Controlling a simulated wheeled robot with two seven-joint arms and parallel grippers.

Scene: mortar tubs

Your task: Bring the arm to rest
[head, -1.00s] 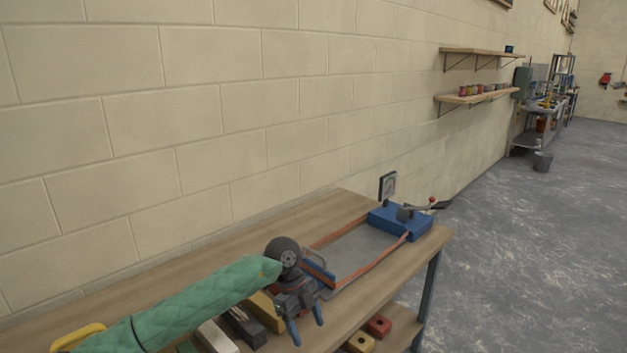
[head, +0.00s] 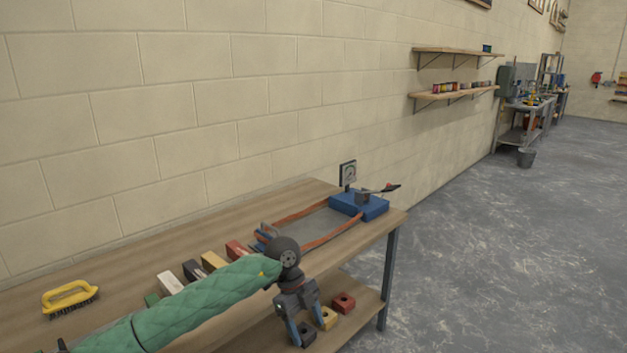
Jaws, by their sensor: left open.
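My left arm (head: 195,298), in a green quilted sleeve, reaches in from the lower left in the head view. My left gripper (head: 306,325) points down with its blue-grey fingers spread apart and nothing between them. In the picture it lies in front of the bench's front edge, over the lower shelf's blocks. My right gripper is out of view.
A wooden bench (head: 130,258) runs along the block wall. It bears a yellow-handled brush (head: 70,298), several coloured blocks (head: 212,261) and a blue-ended jig (head: 360,205). More blocks, one red (head: 343,303), lie on the lower shelf. Open floor (head: 490,270) spreads to the right.

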